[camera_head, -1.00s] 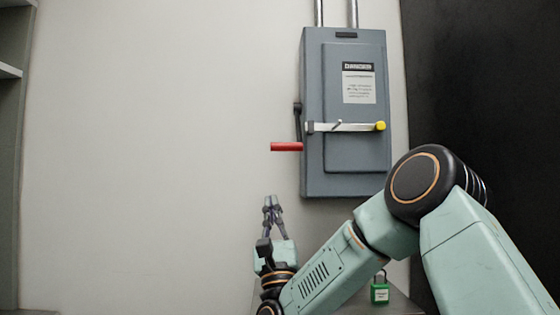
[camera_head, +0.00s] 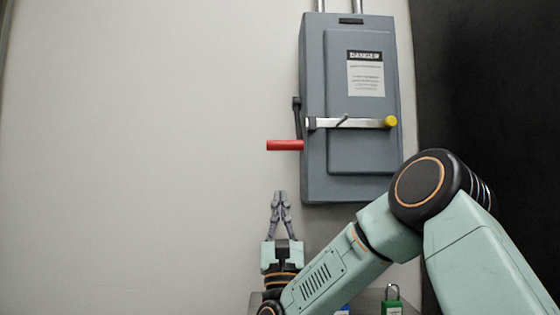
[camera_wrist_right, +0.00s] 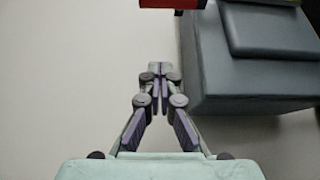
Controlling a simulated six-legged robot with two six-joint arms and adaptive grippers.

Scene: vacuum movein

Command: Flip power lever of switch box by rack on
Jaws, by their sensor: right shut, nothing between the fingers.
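The grey switch box (camera_head: 349,110) hangs on the wall right of centre in the head view. Its red lever handle (camera_head: 285,145) sticks out to the left from a dark arm (camera_head: 297,110) on the box's left side. The handle also shows at the top edge of the right wrist view (camera_wrist_right: 172,3), and the box fills its upper right (camera_wrist_right: 250,85). My right gripper (camera_head: 280,194) is shut and empty, pointing up, below the red handle and apart from it. In the right wrist view its fingertips (camera_wrist_right: 160,68) meet. My left gripper is not in view.
A silver bar with a yellow knob (camera_head: 390,122) crosses the box front. A green padlock (camera_head: 392,303) sits on a grey surface below, with something blue beside it. A black panel (camera_head: 480,80) stands at right. The wall left of the lever is clear.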

